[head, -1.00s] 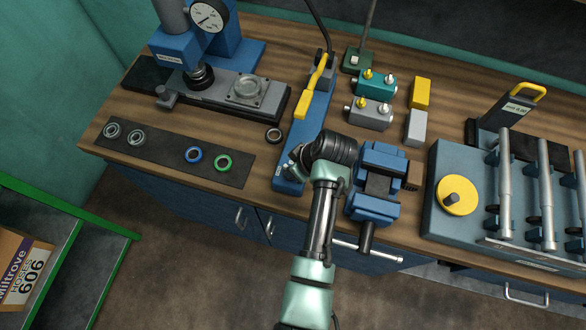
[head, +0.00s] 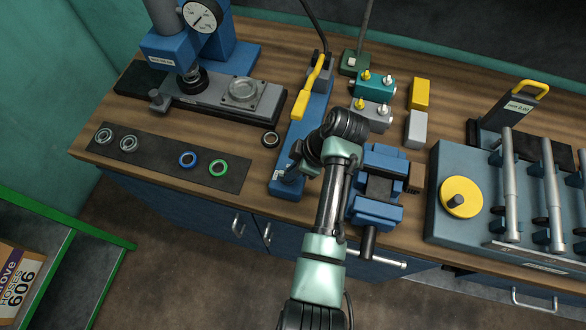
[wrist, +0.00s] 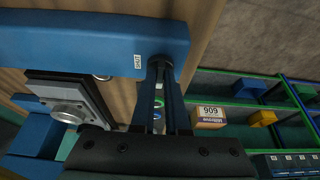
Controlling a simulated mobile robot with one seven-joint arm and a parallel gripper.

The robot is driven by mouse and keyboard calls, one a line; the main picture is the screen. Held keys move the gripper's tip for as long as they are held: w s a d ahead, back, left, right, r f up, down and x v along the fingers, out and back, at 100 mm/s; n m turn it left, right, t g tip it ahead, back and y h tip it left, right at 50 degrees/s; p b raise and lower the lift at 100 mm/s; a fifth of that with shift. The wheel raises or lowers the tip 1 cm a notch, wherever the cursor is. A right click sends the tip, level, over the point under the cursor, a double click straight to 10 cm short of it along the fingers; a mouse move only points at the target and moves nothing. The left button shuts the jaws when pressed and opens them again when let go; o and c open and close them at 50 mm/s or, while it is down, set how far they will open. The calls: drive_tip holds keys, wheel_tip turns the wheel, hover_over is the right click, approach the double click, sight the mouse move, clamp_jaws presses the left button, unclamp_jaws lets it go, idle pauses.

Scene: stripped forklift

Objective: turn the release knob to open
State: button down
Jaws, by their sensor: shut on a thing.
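The long blue pump body (head: 307,125) lies on the workbench with a yellow lever (head: 314,87) on top. A dark round knob (wrist: 160,60) sits beside that label. My gripper (wrist: 162,72) is shut on this knob, which is mostly hidden between the fingertips. In the head view my gripper (head: 291,172) is at the near end of the blue body, partly covered by my wrist. The knob's turn angle cannot be told.
A blue vise (head: 376,187) stands just right of my arm. A grey unit with a yellow dial (head: 461,197) is further right. A dark mat (head: 150,160) with several rings lies left, before a press (head: 190,60). A green-edged shelf (head: 70,230) stands lower left.

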drive_tip(key=c, duration=0.9)
unclamp_jaws()
drive_tip(key=p+v, duration=0.1)
drive_tip(key=v, duration=1.2)
drive_tip(key=shift+a, duration=0.1)
